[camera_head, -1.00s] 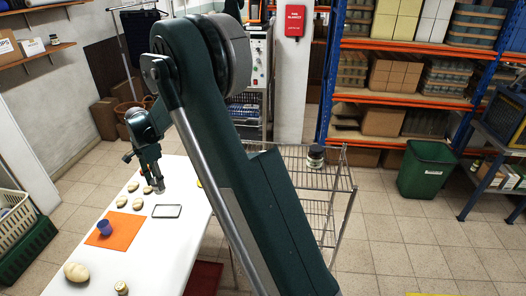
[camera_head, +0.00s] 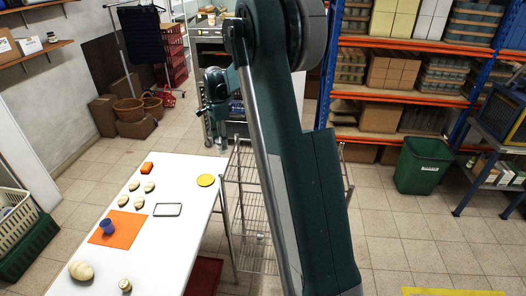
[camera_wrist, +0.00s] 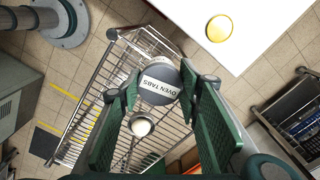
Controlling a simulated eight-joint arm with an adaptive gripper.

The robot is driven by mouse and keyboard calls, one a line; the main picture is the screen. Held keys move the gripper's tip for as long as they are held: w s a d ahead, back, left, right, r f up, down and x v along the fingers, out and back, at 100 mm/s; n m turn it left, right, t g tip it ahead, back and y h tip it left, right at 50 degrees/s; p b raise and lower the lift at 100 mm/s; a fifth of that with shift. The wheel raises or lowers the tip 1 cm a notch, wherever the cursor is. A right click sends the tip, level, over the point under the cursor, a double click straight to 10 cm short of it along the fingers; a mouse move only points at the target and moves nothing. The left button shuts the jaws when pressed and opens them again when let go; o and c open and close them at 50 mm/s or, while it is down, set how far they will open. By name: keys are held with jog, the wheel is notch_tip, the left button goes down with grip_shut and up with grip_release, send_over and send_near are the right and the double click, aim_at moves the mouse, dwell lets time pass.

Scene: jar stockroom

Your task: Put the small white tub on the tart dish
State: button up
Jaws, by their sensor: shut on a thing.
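My gripper (camera_wrist: 158,92) is shut on a round tub (camera_wrist: 160,80) with a grey top and a white band reading OVEN TABS. In the head view my gripper (camera_head: 222,150) hangs by the left end of the wire rack, and the tub cannot be made out there. A small round white-topped item (camera_wrist: 141,125) shows lower between the fingers, seemingly on the rack below; whether it is a tub is unclear. The yellow round dish (camera_head: 205,180), likely the tart dish, lies at the white table's right edge. It also shows in the wrist view (camera_wrist: 219,28), apart from my gripper.
A green bin (camera_head: 424,165) is farther right.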

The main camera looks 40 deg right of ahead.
jog(key=s+d+r+m+p, duration=0.1)
jog(key=s+d+r, duration=0.2)
jog(key=d, duration=0.6)
jog(key=s+d+r+m+p, duration=0.1)
jog(key=s+d+r, duration=0.2)
jog(key=d, duration=0.6)
jog(key=shift+s+r+m, duration=0.2)
jog(key=shift+s+m, duration=0.1)
jog(key=shift+s, duration=0.6)
jog(key=shift+f, duration=0.1)
jog(key=p, duration=0.1)
send_over(263, 152)
jog(key=shift+w+d+f, duration=0.1)
jog(key=shift+f, duration=2.75)
jog(key=shift+f+p, duration=0.4)
jog(key=shift+f, duration=1.65)
jog(key=shift+f, duration=0.15)
jog(key=o, duration=1)
